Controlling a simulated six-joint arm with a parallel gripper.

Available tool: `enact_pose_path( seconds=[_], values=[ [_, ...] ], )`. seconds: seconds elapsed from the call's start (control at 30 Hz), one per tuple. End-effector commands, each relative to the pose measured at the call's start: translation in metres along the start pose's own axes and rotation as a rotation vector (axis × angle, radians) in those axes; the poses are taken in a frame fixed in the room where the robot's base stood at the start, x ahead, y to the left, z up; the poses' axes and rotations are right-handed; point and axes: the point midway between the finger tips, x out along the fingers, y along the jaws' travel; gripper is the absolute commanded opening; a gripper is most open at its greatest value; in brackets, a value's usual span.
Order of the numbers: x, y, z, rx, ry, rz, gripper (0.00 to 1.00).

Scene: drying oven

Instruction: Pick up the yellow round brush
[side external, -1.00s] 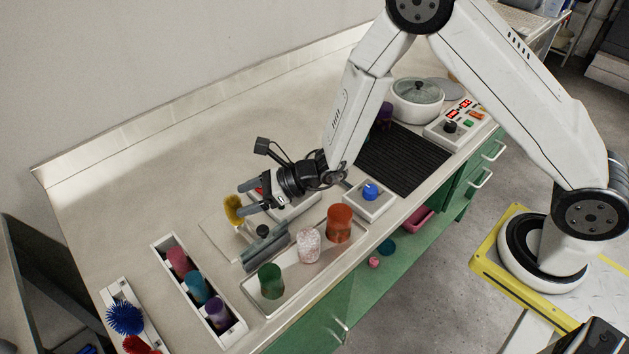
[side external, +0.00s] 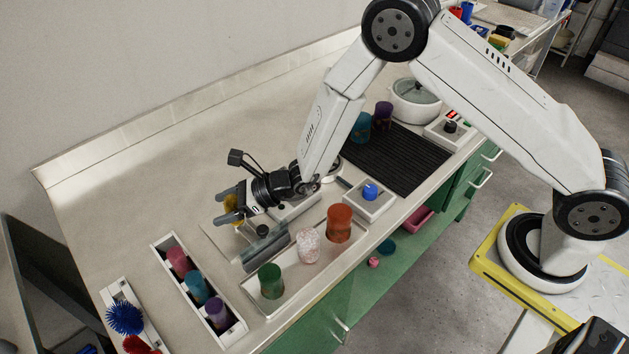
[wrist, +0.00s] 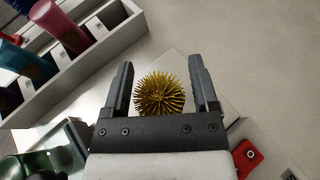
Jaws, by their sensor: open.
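The yellow round brush (wrist: 163,93) shows in the wrist view as a ball of bristles between the two open fingers of my gripper (wrist: 160,85). Small gaps show between the bristles and the fingers on both sides. In the side view the brush (side external: 231,204) is partly hidden behind my gripper (side external: 230,205), whose fingers lie on either side of it. I cannot tell the exact depth of the fingers along the brush. Its lower part is mostly hidden.
A white rack (side external: 170,262) with pink, blue and purple cups stands left of my gripper. A tray (side external: 325,270) with green, speckled and orange-red cups lies in front. Blue (side external: 124,318) and red (side external: 137,345) brushes stand at the lower left. The bench behind is clear.

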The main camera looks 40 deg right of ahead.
Motion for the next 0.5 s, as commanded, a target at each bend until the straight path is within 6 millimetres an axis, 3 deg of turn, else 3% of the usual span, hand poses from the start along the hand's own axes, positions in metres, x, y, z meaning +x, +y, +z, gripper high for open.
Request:
enact_pose_path(
  seconds=[0.4, 0.43, 0.5],
  values=[
    [-0.0003, 0.0, -0.0002, 0.0, 0.0, 0.0, 0.76],
    [-0.0003, 0.0, -0.0002, 0.0, 0.0, 0.0, 0.73],
    [-0.0004, 0.0, -0.0002, 0.0, 0.0, 0.0, 0.51]
  ],
)
